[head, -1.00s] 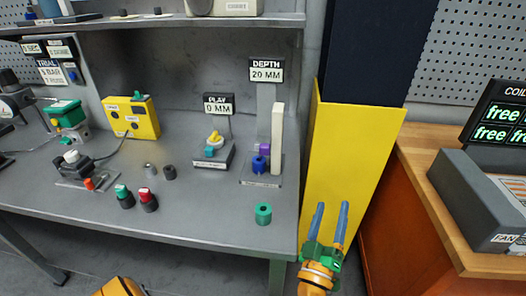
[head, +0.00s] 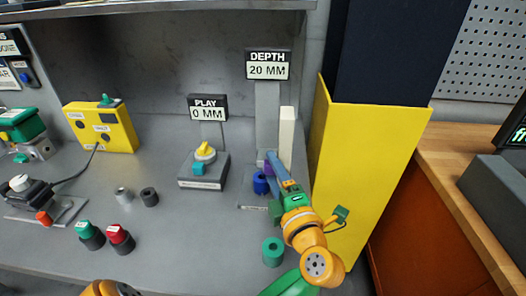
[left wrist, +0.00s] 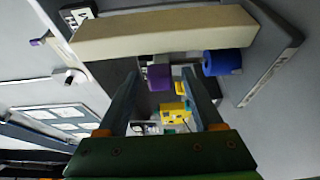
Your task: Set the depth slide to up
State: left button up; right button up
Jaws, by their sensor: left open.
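The depth stand is below the DEPTH sign (head: 267,65), which reads 20 MM. It has a grey upright (head: 267,115), a cream post (head: 287,138) and a blue cylinder (head: 260,184) low down. Its purple block (left wrist: 159,77) sits low on the stand and is mostly hidden by my fingers in the head view. My left gripper (head: 277,168) is open at the stand, beside the cream post. In the left wrist view the purple block shows between the two fingers, with no clear contact visible. The blue cylinder is just beyond one finger (left wrist: 222,62). My right gripper does not show.
The PLAY stand with a yellow knob (head: 205,152) is to the left. Red (head: 120,238) and green (head: 90,235) buttons and small cylinders stand further left. A yellow bin (head: 365,160) borders the bench on the right.

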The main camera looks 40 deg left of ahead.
pick_arm(q)
jog(key=x, duration=0.5)
jog(key=shift+w+a+f+p, duration=0.1)
jog(key=shift+a+p, duration=0.05)
jog(key=shift+p, duration=0.2)
jog(key=shift+c, duration=1.1)
jog(key=shift+d, duration=0.2)
grip_shut()
